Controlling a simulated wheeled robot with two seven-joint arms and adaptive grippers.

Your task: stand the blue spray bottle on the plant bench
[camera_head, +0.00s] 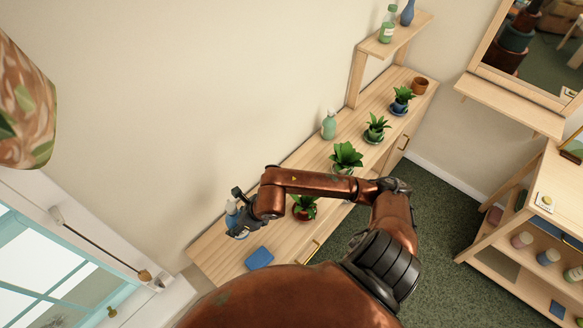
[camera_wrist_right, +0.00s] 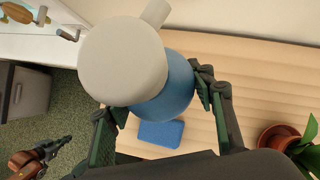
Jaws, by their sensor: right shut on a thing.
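The blue spray bottle (camera_wrist_right: 172,95), with a pale grey head (camera_wrist_right: 123,58), is between the fingers of my right gripper (camera_wrist_right: 155,98) in the right wrist view. The gripper is shut on its blue body. In the head view the right gripper (camera_head: 241,214) and bottle (camera_head: 231,207) are at the left end of the wooden plant bench (camera_head: 215,252). The bottle looks about upright. Its base is hidden, so I cannot tell whether it touches the bench top. My left gripper (camera_wrist_right: 55,149) seems to show at the lower left of the wrist view, too small to read.
A blue sponge-like block (camera_head: 259,258) lies on the bench near the bottle. A potted plant (camera_head: 304,207) stands to its right, then more plants and a green bottle (camera_head: 329,124). A window (camera_head: 60,255) is at the left. A shelf unit (camera_head: 530,225) stands at the right.

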